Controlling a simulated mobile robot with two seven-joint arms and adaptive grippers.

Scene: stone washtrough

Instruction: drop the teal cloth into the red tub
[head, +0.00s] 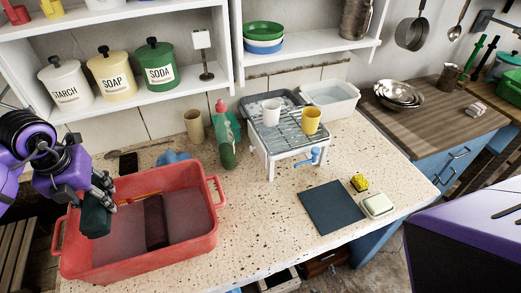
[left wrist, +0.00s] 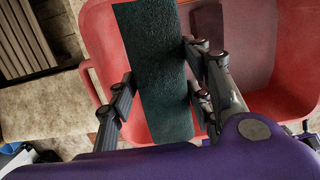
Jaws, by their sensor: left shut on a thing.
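The teal cloth (head: 96,222), dark and folded into a strip, hangs from my left gripper (head: 107,190), which is shut on it. In the left wrist view the cloth (left wrist: 160,60) lies between the two fingers (left wrist: 158,92). The red tub (head: 195,243) stands at the left of the counter. The gripper and cloth are over its left part; the cloth's lower end appears above the tub floor, but the exact gap is unclear. A dark maroon cloth (head: 155,222) and a thin orange-yellow item (head: 140,199) are in the tub. My right gripper is not in view.
Behind the tub are a blue cloth (head: 173,157), a beige cup (head: 194,126) and a green bottle (head: 226,150). A small rack (head: 290,137) with cups stands mid-counter. A dark blue flat cloth (head: 333,207), yellow sponge (head: 359,183) and soap dish (head: 377,205) lie right.

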